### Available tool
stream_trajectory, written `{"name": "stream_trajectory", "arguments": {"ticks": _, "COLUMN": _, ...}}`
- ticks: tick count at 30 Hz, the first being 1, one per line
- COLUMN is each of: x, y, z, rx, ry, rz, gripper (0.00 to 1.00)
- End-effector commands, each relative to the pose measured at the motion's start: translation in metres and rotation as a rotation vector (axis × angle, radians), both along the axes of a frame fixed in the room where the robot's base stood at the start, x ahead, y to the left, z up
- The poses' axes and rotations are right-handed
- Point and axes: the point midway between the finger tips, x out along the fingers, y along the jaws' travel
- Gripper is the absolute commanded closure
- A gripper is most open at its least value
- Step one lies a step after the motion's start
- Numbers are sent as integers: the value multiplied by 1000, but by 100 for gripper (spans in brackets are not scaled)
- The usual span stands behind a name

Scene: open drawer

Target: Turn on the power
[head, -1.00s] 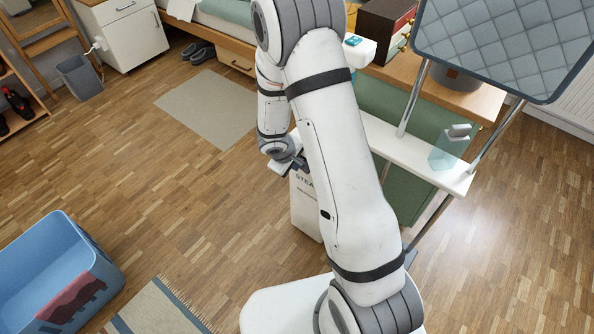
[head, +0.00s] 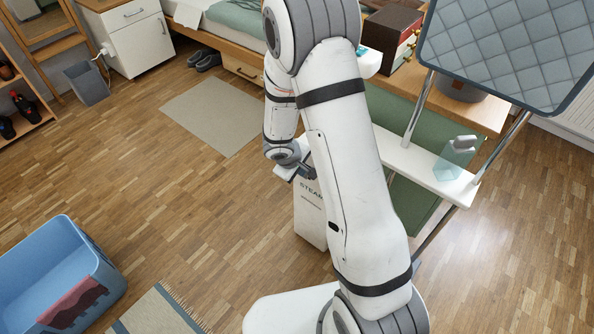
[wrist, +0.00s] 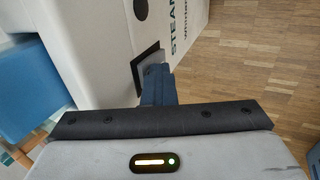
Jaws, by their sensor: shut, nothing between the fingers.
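A white steamer box (head: 310,215) with "STEAM" lettering stands on the floor, partly behind my arm in the head view. In the wrist view its white side (wrist: 100,50) fills the upper left. A square dark-framed switch (wrist: 147,56) sits on that side, partly covered by my fingers. My gripper (wrist: 155,72) is shut and empty, with its fingertips at the switch; I cannot tell whether they press it. In the head view my gripper (head: 303,172) is small, beside the top of the box. The switch is hidden there.
A white shelf (head: 425,172) carrying a translucent bottle (head: 455,160) is right of my arm, below a quilted board (head: 505,50) on metal poles. A blue bin (head: 50,270) stands at lower left. Open wood floor lies left of the box.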

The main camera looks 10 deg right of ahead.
Motion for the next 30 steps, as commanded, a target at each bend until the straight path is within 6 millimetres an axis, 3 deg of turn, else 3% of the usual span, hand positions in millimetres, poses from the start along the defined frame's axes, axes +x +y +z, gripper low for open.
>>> {"name": "stream_trajectory", "arguments": {"ticks": 4, "x": 2, "y": 4, "z": 4, "rx": -2, "ry": -12, "rz": 1, "gripper": 100}}
{"name": "stream_trajectory", "arguments": {"ticks": 10, "x": -16, "y": 29, "z": 4, "rx": -1, "ry": -7, "rz": -2, "gripper": 100}}
{"name": "stream_trajectory", "arguments": {"ticks": 15, "x": -25, "y": 40, "z": 51, "rx": 0, "ry": -6, "rz": -3, "gripper": 100}}
{"name": "stream_trajectory", "arguments": {"ticks": 21, "x": -33, "y": 49, "z": 85, "rx": 0, "ry": -4, "rz": -4, "gripper": 100}}
{"name": "stream_trajectory", "arguments": {"ticks": 30, "x": -38, "y": 54, "z": 100, "rx": -1, "ry": -1, "rz": -4, "gripper": 100}}
